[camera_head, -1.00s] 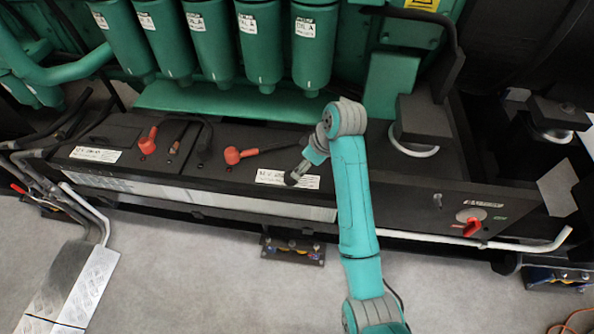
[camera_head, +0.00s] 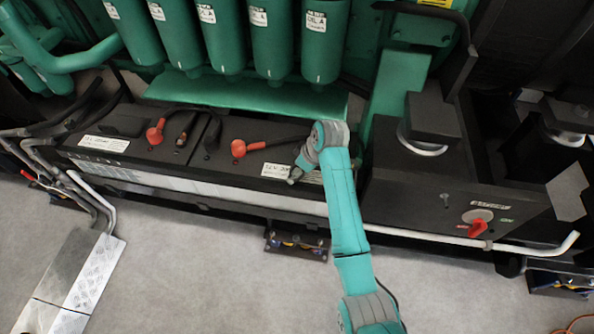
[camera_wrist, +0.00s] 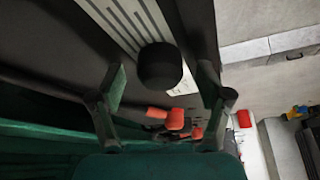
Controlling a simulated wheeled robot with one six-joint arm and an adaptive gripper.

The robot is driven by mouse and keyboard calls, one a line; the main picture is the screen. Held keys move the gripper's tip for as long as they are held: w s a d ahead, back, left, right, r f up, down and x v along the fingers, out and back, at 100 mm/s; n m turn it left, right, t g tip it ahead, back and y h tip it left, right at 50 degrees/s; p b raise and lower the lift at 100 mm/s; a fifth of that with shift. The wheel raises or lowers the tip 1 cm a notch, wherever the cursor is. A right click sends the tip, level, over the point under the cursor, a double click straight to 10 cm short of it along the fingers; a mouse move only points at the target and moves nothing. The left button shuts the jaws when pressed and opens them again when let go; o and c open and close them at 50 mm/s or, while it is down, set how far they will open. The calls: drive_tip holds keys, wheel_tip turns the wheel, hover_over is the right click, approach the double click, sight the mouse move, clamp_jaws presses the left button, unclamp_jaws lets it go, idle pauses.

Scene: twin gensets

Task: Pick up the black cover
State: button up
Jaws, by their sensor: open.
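The black cover (camera_wrist: 160,66) is a short, round black cap in the wrist view, on or just above the dark battery top beside a white label. My gripper (camera_wrist: 163,84) is open, with one finger on each side of the cover in the picture. I cannot tell whether the fingers touch it; nothing looks clamped. In the head view my gripper (camera_head: 296,174) is low at the front edge of the right battery, over its white label (camera_head: 283,170). I cannot make out the cover there; my gripper and wrist probably hide it.
Red terminal caps with cables (camera_head: 239,148) lie left of my gripper, and also show in the wrist view (camera_wrist: 174,119). Green cylinders (camera_head: 273,40) hang behind the batteries. A dark box with a red switch (camera_head: 478,228) stands right. The grey floor in front (camera_head: 200,270) is mostly open.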

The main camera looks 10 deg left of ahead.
drive_tip(key=shift+f, duration=0.2)
drive_tip(key=c, duration=1)
drive_tip(key=shift+c, duration=0.2)
